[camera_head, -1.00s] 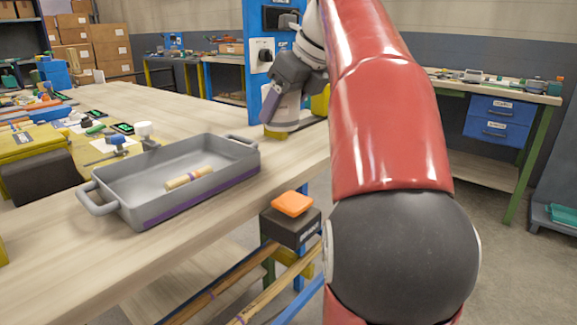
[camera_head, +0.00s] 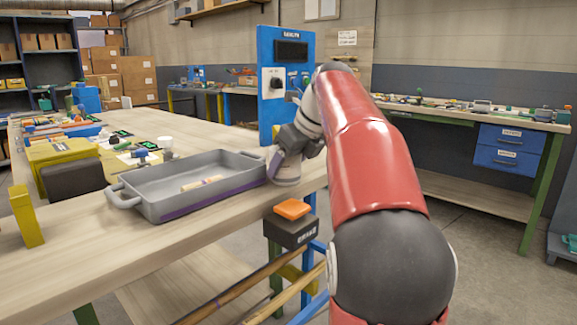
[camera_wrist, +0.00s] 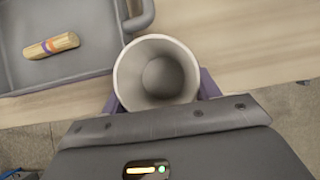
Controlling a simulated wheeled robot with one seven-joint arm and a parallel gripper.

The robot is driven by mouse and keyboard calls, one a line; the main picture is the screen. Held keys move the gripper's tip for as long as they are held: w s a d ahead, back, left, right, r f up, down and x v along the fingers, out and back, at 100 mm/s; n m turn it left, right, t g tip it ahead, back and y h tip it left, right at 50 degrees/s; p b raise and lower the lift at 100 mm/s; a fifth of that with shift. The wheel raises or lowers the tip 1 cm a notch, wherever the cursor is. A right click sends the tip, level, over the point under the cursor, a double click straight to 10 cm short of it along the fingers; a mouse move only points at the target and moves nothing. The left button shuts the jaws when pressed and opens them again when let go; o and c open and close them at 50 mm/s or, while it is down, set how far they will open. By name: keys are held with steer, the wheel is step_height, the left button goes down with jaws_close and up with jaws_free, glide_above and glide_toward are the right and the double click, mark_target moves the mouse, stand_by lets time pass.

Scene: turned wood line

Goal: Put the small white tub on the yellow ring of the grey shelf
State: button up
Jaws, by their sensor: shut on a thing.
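My gripper (camera_head: 286,160) is shut on a pale, round, open-topped tub (camera_head: 287,178) beside the right end of the grey tray. In the wrist view I look down into the tub (camera_wrist: 130,75), upright between the two purple fingers of my gripper (camera_wrist: 160,90). It looks empty, with a rounded grey bottom. A smaller-looking white tub (camera_head: 165,142) stands behind the tray; I cannot tell which tub is the task's. A dark grey shelf unit (camera_head: 61,56) stands at the back left. I see no yellow ring on it.
The grey tray (camera_head: 160,208) on the wooden table (camera_head: 60,275) holds a wooden piece (camera_head: 202,184); its handle is close to the held tub. A blue panel (camera_head: 268,95) stands behind my gripper.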

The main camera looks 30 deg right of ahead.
steer(key=o, duration=0.9)
steer(key=shift+f, duration=0.1)
steer(key=shift+o, duration=0.2)
steer(key=p+v, duration=0.2)
steer(key=v, duration=1)
steer(key=s+a+f+n, duration=0.7)
steer(key=f+n, duration=0.3)
steer(key=n, duration=0.2)
steer(key=s+a+f+n+h, duration=0.1)
steer(key=s+a+f+n, duration=0.7)
steer(key=n, duration=0.4)
step_height(320, 180, down, 2)
steer(key=shift+a+f+g+h, duration=0.15)
steer(key=shift+a+g+h, duration=0.15)
steer(key=shift+a, duration=0.25)
steer(key=shift+o, duration=0.7)
steer(key=s+a+f+n, duration=0.1)
steer(key=s+f+n, duration=0.4)
steer(key=f+n, duration=0.3)
steer(key=shift+s+a+f+h, duration=0.3)
steer(key=shift+a+f, duration=0.05)
steer(key=shift+f, duration=0.25)
steer(key=shift+a, duration=0.1)
